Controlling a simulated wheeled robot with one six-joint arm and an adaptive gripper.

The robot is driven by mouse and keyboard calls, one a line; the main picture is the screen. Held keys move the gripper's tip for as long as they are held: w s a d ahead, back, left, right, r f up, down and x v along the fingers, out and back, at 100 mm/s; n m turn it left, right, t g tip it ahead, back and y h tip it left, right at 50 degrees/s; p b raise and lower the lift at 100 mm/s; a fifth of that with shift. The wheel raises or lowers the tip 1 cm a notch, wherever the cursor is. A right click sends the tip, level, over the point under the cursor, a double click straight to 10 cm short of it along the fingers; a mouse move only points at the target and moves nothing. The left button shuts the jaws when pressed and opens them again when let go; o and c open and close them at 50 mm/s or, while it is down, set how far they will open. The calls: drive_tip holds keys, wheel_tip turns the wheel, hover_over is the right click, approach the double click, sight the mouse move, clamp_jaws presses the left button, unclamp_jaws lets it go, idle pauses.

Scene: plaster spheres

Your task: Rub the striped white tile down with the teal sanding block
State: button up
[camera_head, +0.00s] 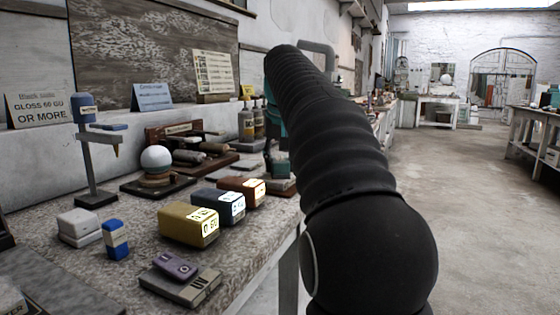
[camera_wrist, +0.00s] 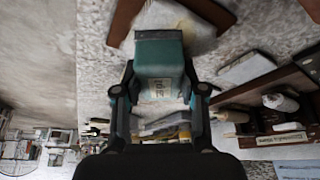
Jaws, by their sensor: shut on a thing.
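In the wrist view, my gripper (camera_wrist: 160,92) is shut on the teal sanding block (camera_wrist: 159,50), with one finger on each side. A pale label shows on the block's near end. Beyond the block, at the top of the wrist view, a white slab (camera_wrist: 168,16) lies on a brown board; it looks like the white tile, but blur hides any stripes. The block overlaps the slab's near edge in the picture; I cannot tell whether they touch. In the head view my black arm hides most of the gripper, and I cannot make out the tile.
In the head view, a yellow block (camera_head: 189,224), a dark blue block (camera_head: 218,204) and an orange block (camera_head: 242,188) stand along the speckled bench (camera_head: 130,285). A white ball (camera_head: 156,158) and a blue-topped stand (camera_head: 92,150) are further left. Open floor (camera_head: 470,220) lies right.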

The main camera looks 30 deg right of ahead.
drive_tip(key=shift+s, duration=0.1)
drive_tip(key=shift+s+a, duration=0.15)
drive_tip(key=shift+s, duration=0.2)
drive_tip(key=shift+s+a, duration=0.2)
drive_tip(key=shift+s, duration=0.35)
drive_tip(key=shift+w, duration=0.15)
